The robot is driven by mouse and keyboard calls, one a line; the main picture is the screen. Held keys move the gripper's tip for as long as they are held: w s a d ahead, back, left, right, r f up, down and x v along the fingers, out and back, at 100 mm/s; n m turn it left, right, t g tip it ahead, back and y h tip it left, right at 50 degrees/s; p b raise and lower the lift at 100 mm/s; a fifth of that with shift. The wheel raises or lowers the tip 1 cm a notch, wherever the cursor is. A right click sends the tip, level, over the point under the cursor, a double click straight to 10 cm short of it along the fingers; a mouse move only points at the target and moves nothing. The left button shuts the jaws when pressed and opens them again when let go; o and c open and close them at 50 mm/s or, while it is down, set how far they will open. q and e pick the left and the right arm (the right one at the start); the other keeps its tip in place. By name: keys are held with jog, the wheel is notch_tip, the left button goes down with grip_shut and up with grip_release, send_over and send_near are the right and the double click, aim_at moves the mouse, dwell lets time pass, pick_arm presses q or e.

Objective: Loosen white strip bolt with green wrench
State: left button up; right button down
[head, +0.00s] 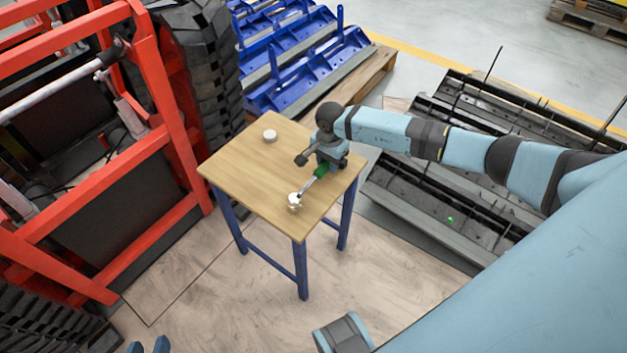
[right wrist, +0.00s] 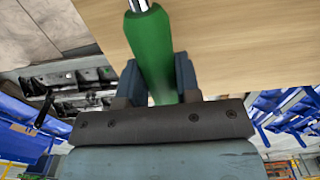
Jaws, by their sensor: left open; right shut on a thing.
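The green wrench (head: 321,172) has a green handle and a metal shaft. My right gripper (head: 317,168) is shut on its handle above the wooden table. The handle also shows between the fingers in the right wrist view (right wrist: 150,45), its metal shaft cut off at the top edge. The wrench's metal end reaches a small white piece (head: 294,203) near the table's front edge. I cannot tell whether it is around the bolt there or beside it. A second white round piece (head: 269,135) stands farther back on the table. My left gripper (head: 148,346) is open and empty at the bottom edge, far from the table.
The wooden table (head: 237,165) has blue legs, with clear top on its left side. A red-framed machine (head: 178,140) with black tracks stands close on the left. Blue parts (head: 300,65) lie behind, and dark metal beams (head: 440,205) lie right of the table.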

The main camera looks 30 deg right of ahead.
pick_arm(q)
jog(key=shift+r+p, duration=1.85)
jog(key=shift+r, duration=0.15)
pick_arm(e)
jog(key=shift+r, duration=3.4)
notch_tip(320, 180, up, 8)
jog(key=p, duration=0.5)
pick_arm(q)
notch_tip(320, 180, up, 10)
jog(key=p, duration=0.4)
jog(key=shift+f+p, duration=0.2)
jog(key=shift+p, duration=0.15)
pick_arm(e)
jog(key=s, duration=2)
